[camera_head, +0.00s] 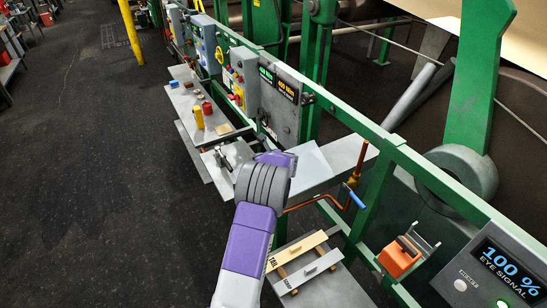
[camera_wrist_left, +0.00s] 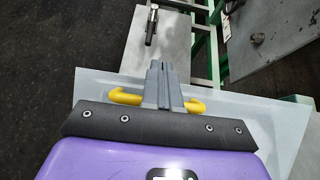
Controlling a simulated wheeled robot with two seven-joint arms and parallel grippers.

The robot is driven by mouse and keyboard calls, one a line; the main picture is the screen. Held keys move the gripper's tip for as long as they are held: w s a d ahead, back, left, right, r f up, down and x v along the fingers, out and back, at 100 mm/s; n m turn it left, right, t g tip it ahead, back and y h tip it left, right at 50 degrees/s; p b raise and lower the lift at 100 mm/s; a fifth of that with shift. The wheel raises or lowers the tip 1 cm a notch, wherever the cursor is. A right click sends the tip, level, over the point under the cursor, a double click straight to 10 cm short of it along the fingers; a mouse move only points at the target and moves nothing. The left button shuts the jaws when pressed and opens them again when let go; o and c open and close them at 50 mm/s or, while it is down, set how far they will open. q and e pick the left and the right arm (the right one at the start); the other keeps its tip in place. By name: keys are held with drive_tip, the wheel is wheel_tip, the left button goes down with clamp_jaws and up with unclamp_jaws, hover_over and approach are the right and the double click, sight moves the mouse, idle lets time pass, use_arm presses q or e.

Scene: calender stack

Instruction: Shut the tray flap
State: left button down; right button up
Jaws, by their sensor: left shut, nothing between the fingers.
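A pale grey flat panel, which looks like the tray flap, is beside my left wrist in the head view (camera_head: 312,163). In the left wrist view the panel (camera_wrist_left: 235,92) spreads beneath my left gripper (camera_wrist_left: 158,70). The gripper's grey fingers are together and empty, over the panel's far edge; I cannot tell whether they touch it. In the head view my purple wrist hides the fingers. My right gripper is not in view.
A green machine frame (camera_head: 400,155) runs along the right. A side table (camera_head: 185,105) with small coloured items stands farther back. Two labelled boards (camera_head: 300,262) lie on a low shelf near my arm. The dark floor (camera_head: 90,200) at left is clear.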

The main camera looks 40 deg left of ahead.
use_arm(q)
drive_tip(key=f, duration=0.1)
drive_tip(key=a+f+b, duration=0.1)
drive_tip(key=f, duration=0.1)
drive_tip(key=shift+w+a+f+b, duration=0.3)
drive_tip(key=shift+w+a, duration=0.05)
drive_tip(key=shift+w, duration=0.05)
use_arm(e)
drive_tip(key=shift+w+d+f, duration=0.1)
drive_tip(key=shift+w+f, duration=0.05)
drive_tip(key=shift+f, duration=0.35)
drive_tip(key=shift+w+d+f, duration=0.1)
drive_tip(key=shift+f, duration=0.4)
use_arm(q)
drive_tip(key=shift+w+a+f+b, duration=0.15)
drive_tip(key=shift+f+b, duration=0.3)
drive_tip(key=shift+f, duration=0.15)
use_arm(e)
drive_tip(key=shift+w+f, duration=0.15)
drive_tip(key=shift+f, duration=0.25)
use_arm(q)
drive_tip(key=shift+a, duration=0.2)
drive_tip(key=shift+r, duration=0.1)
